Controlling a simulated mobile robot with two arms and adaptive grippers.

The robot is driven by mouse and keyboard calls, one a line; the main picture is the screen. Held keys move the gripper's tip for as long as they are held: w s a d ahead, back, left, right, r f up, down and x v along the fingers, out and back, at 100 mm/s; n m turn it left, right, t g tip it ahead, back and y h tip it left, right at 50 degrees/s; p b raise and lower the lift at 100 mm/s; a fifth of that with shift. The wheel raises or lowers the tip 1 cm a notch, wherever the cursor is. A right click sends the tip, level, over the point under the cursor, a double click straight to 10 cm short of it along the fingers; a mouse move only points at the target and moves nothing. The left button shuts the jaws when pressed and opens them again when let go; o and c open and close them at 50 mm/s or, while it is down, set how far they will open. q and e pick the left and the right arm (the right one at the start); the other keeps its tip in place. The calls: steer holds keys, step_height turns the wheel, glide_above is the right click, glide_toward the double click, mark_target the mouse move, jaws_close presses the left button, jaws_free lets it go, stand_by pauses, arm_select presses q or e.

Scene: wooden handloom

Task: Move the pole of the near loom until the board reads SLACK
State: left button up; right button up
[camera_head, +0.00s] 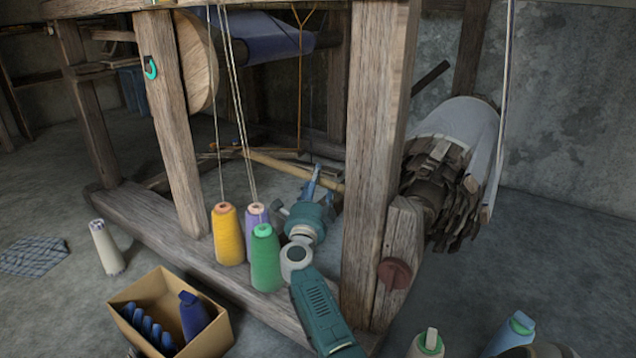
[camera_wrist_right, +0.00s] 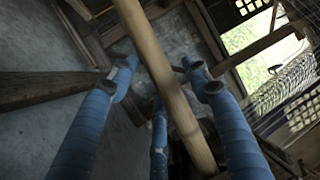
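The pale wooden pole (camera_head: 285,165) of the near loom slants low behind the front beam, its right end near the thick post. My right gripper (camera_head: 313,180) reaches in beside the post, at the pole. In the right wrist view, the pole (camera_wrist_right: 165,80) runs between the blue fingers of my right gripper (camera_wrist_right: 157,78). The fingers are spread, with gaps on both sides of the pole, and do not close on it. Whether any finger touches it I cannot tell. My left gripper is not in view. No board with a reading shows.
Yellow (camera_head: 229,235), purple (camera_head: 256,217) and green (camera_head: 265,258) thread cones stand on the front beam (camera_head: 160,225) beside my right arm. The thick post (camera_head: 375,150) is close on the arm's right. A cardboard box (camera_head: 215,335) and a white cone (camera_head: 106,247) are on the floor at left.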

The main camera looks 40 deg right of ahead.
jaws_close()
steer(key=shift+f, duration=0.1)
step_height(320, 180, down, 5)
steer(key=n+y+p, duration=0.1)
steer(key=n+p, duration=0.1)
steer(key=p, duration=0.1)
steer(key=shift+s+r, duration=0.1)
steer(key=shift+r, duration=0.1)
steer(key=shift+o, duration=0.8)
jaws_free()
steer(key=shift+r, duration=0.1)
